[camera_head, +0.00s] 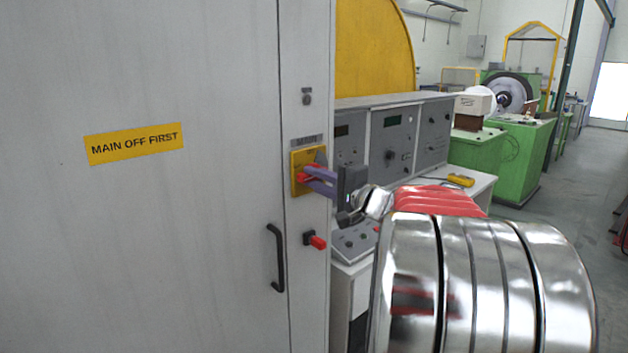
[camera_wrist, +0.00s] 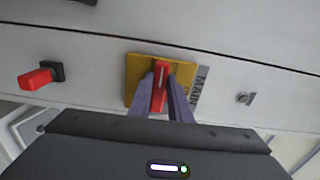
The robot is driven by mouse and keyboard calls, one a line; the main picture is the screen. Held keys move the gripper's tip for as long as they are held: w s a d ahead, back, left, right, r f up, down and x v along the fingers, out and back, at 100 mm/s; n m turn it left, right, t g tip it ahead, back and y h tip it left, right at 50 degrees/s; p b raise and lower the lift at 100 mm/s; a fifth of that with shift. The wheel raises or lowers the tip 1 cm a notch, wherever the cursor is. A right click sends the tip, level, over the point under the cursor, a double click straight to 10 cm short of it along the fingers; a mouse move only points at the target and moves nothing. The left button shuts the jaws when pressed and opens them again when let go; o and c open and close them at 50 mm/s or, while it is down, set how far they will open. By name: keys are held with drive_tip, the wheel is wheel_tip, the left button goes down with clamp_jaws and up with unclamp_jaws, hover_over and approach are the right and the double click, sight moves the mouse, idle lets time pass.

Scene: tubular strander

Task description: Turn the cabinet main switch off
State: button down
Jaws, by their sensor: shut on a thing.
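The cabinet main switch is a red handle (camera_wrist: 161,84) on a yellow plate (camera_wrist: 133,75), with a "MAIN" label (camera_wrist: 201,88) beside it in the wrist view. In the head view the yellow plate (camera_head: 296,170) sits on the cabinet's narrow right panel, and the red handle (camera_head: 308,173) shows partly behind the fingers. My gripper (camera_head: 318,182) reaches it from the right. In the wrist view my gripper (camera_wrist: 162,95) has its two purple fingers on either side of the red handle, shut on it. The fingers hide part of the plate's markings.
A second red handle (camera_head: 317,242) on a black mount sits below the switch, near the black door handle (camera_head: 276,258). The grey cabinet door (camera_head: 140,240) bears a yellow "MAIN OFF FIRST" sign (camera_head: 134,143). A control console (camera_head: 400,140) stands behind my arm.

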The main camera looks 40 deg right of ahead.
drive_tip(key=shift+a+f, duration=0.15)
drive_tip(key=shift+f, duration=0.15)
drive_tip(key=c, duration=2)
unclamp_jaws()
drive_tip(key=o, duration=0.4)
drive_tip(key=shift+r, duration=0.15)
drive_tip(key=shift+c, duration=0.2)
drive_tip(key=s, duration=1.3)
drive_tip(key=shift+s+d, duration=0.3)
drive_tip(key=shift+s, duration=0.1)
